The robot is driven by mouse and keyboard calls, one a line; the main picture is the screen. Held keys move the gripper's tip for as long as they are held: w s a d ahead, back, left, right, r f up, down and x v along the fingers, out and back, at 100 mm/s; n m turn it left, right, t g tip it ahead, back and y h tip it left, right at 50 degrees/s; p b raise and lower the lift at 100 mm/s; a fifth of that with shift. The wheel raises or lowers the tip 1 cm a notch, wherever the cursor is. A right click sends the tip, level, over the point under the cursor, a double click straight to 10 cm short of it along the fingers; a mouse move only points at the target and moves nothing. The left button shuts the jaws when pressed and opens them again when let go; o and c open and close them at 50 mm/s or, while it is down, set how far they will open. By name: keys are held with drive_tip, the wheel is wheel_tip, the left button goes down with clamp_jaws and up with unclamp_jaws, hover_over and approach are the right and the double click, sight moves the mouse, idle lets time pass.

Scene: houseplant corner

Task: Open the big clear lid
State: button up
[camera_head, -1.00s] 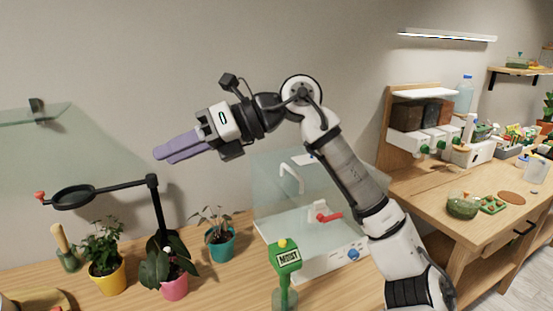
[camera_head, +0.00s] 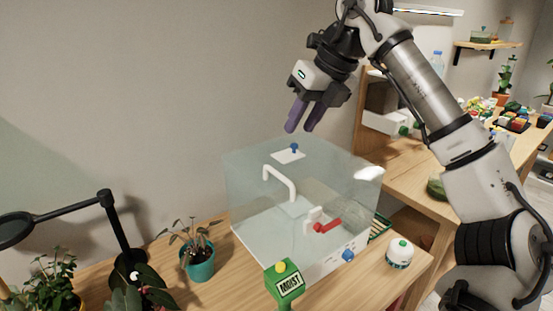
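The big clear lid (camera_head: 245,185) is a see-through box cover on a white base (camera_head: 318,268) on the wooden bench. It looks shut. A white arched handle (camera_head: 281,181) shows on its front side, and a white plate with a blue knob (camera_head: 294,148) is on its top. A red lever (camera_head: 327,227) on a white mount and a blue dial (camera_head: 348,255) are at the front right. My gripper (camera_head: 303,128) is above the lid, pointing down, with its two purple fingers apart and nothing between them. It is not touching the lid.
A green MOIST sign (camera_head: 285,286) stands in front of the base. A teal-potted plant (camera_head: 198,256) is to its left, beside a black magnifier stand (camera_head: 120,225). A small white pot with a green knob (camera_head: 400,253) is at the right. Another bench is further right.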

drive_tip(key=p+x, duration=0.2)
drive_tip(key=x, duration=0.9)
drive_tip(key=shift+w+a+f+p, duration=0.1)
drive_tip(key=shift+a+f+p, duration=0.2)
drive_tip(key=shift+p, duration=0.1)
drive_tip(key=shift+d, duration=0.1)
drive_tip(key=shift+c, duration=0.2)
clamp_jaws()
